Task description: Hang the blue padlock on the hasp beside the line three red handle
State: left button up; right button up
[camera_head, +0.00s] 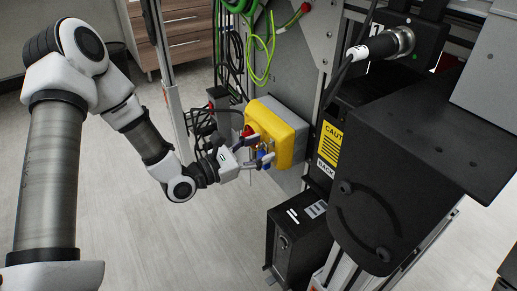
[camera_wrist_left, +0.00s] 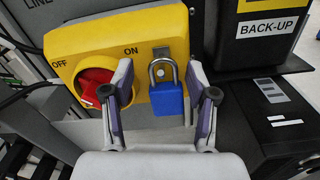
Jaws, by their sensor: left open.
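The blue padlock (camera_wrist_left: 168,100) hangs upright against the yellow switch box, its shackle apparently through the metal hasp (camera_wrist_left: 161,52). The red handle (camera_wrist_left: 94,88) is to its left, between the OFF and ON marks. My left gripper (camera_wrist_left: 160,72) is open, with one finger on each side of the padlock and gaps to both. In the head view, the left gripper (camera_head: 259,150) is at the front of the yellow box, with the blue padlock (camera_head: 265,159) and red handle (camera_head: 248,131) partly hidden. My right gripper is out of view.
The yellow switch box (camera_head: 291,143) sits on a grey panel. Dark cables hang close behind the left wrist. A black cabinet (camera_head: 297,240) stands below right, and a large black machine housing (camera_head: 415,160) is at the right. Open floor lies below the left arm.

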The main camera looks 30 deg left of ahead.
pick_arm(q)
jog(key=v, duration=0.7)
jog(key=shift+s, duration=0.2)
jog(key=shift+f, duration=0.1)
